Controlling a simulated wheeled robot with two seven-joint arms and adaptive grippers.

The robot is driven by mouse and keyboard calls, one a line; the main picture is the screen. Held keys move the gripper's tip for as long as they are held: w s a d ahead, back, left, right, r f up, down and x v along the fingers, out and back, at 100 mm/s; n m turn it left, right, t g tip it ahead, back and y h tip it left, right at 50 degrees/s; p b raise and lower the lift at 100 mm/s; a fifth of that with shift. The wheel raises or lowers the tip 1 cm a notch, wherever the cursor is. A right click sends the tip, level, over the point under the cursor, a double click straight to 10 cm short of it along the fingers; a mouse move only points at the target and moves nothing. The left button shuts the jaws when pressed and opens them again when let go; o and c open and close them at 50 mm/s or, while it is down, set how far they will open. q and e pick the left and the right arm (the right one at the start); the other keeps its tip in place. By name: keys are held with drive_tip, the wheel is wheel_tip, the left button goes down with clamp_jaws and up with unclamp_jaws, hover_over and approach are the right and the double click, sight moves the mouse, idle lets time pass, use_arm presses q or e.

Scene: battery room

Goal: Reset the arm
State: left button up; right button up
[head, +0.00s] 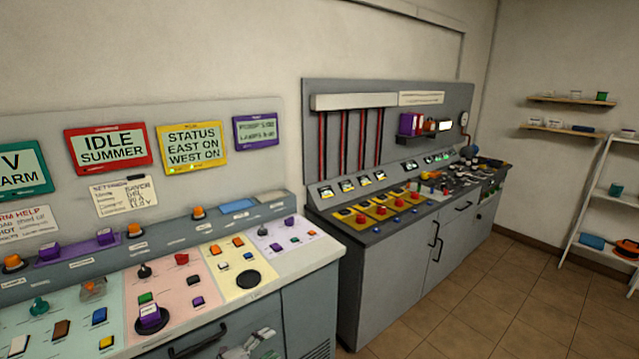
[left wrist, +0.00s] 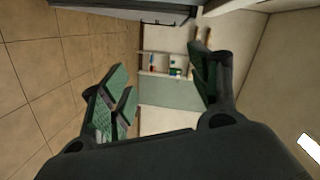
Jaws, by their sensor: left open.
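My left gripper (head: 250,346) shows only in part at the bottom edge of the head view, in front of the near console's grey front. In the left wrist view its two green-padded fingers (left wrist: 163,88) are spread wide apart with nothing between them. Floor tiles, a wall and a distant shelf show beyond the fingers. My right gripper is in neither view.
The near control console (head: 300,249) has coloured panels with buttons and knobs, and a dark handle (head: 198,341) on its front. A second grey console (head: 385,283) stands farther right. Tiled floor (head: 500,300) is clear to the right, before a white shelf rack (head: 592,192).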

use_arm(q)
drive_tip(key=s+a+f+n+g+y, duration=0.1)
drive_tip(key=s+a+f+n+y, duration=0.25)
drive_tip(key=s+f, duration=0.45)
drive_tip(key=s+a+f+n+y, duration=0.3)
drive_tip(key=s+a+f+n, duration=0.15)
drive_tip(key=f, duration=0.75)
drive_tip(key=s+a+f+n+g+y, duration=0.1)
drive_tip(key=s+a+f+n+y, duration=0.2)
drive_tip(key=s+f+n, duration=0.35)
drive_tip(key=s+f+n+g+y, duration=0.1)
drive_tip(key=s+f, duration=0.5)
drive_tip(key=s, duration=0.6)
drive_tip(key=s+f+n+g, duration=0.3)
drive_tip(key=s+f+g, duration=0.1)
drive_tip(key=s, duration=0.9)
drive_tip(key=s+f+n+g+y, duration=0.1)
drive_tip(key=s+f+n+g, duration=0.1)
drive_tip(key=s+f, duration=0.5)
drive_tip(key=s+g, duration=0.1)
drive_tip(key=s, duration=0.4)
drive_tip(key=shift+s+a+f+y, duration=0.15)
drive_tip(key=shift+a+f+y, duration=0.15)
drive_tip(key=shift+y, duration=0.05)
drive_tip(key=shift+s, duration=0.1)
